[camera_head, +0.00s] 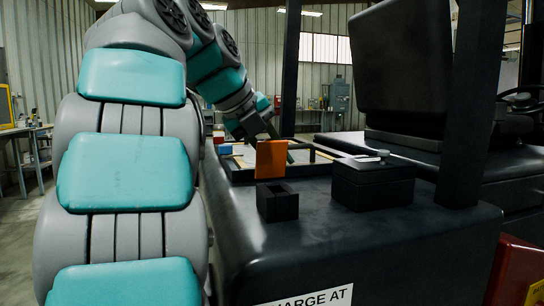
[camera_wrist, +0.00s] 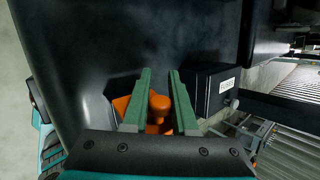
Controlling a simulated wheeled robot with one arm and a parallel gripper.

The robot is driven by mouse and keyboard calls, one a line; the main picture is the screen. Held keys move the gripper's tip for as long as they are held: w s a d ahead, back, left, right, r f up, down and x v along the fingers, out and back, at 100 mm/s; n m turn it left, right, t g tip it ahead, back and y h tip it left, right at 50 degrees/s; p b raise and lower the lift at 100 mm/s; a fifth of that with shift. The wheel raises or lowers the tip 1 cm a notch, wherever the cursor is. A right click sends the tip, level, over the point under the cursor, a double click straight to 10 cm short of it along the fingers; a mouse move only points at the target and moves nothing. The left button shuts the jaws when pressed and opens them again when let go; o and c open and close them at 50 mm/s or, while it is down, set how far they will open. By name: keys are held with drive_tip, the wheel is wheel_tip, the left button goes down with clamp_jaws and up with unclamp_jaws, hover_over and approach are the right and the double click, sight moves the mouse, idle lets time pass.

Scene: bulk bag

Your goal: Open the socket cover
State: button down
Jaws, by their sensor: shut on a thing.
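The orange socket cover (camera_head: 270,159) stands roughly upright at the back of a small black socket box (camera_head: 277,204) on the dark vehicle body. The box's top shows a dark opening in the head view. My gripper (camera_head: 288,150) reaches down behind the cover, which partly hides its fingers. In the wrist view, the green fingers of my gripper (camera_wrist: 160,80) are on both sides of an orange knob (camera_wrist: 159,104), shut on it. Part of the orange cover (camera_wrist: 121,106) shows beside and below the fingers. The socket opening is hidden in the wrist view.
A black lidded box (camera_head: 373,184) stands to the right of the socket. A shallow tray (camera_head: 238,176) with small items lies behind it. A dark post (camera_head: 470,110) and the seat (camera_head: 402,65) rise at the right. The surface in front is clear.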

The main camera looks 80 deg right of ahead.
idle(0.4)
drive_tip(key=c, duration=0.7)
unclamp_jaws()
